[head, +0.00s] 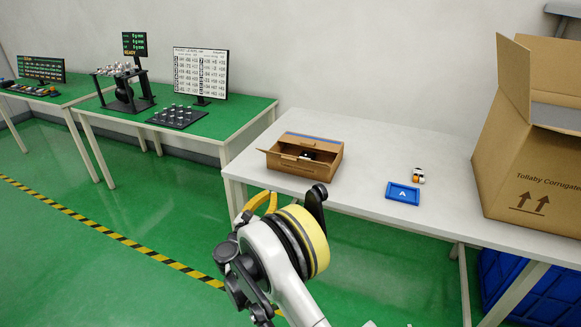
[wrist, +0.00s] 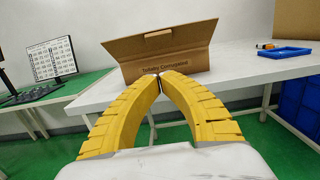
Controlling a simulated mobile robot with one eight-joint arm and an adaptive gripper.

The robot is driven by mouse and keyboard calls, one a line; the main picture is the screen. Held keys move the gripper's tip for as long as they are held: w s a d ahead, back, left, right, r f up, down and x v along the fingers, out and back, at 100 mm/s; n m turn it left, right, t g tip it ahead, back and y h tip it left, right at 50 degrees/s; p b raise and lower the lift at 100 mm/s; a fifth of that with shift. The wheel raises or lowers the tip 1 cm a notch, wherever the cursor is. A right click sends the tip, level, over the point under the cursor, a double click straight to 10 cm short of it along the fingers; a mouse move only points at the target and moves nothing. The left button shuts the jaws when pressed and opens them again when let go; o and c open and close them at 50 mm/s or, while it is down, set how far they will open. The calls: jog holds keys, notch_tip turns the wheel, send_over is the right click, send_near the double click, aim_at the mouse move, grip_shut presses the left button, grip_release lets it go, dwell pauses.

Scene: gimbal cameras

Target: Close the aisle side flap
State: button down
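A small open cardboard box (head: 325,172) stands near the front edge of the white table, with a small black-and-white item inside. In the head view my gripper (head: 262,202) is in front of the table edge, apart from the box.
A blue tray marked A (head: 402,193) and a small orange-and-white item (head: 418,175) lie right of the box. A large open carton (head: 530,165) stands farther right. Green tables with screens are at left. The tabletop between box and carton is mostly clear.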

aim_at(293, 159)
jog(key=r+b+x, duration=0.3)
jog(key=b+x, duration=0.1)
jog(key=x, duration=0.8)
jog(key=shift+w+b, duration=0.15)
jog(key=shift+b, duration=0.2)
jog(key=shift+d+r+g+p, duration=0.1)
jog(key=shift+r+g+p, duration=0.3)
jog(key=shift+g+p, duration=0.35)
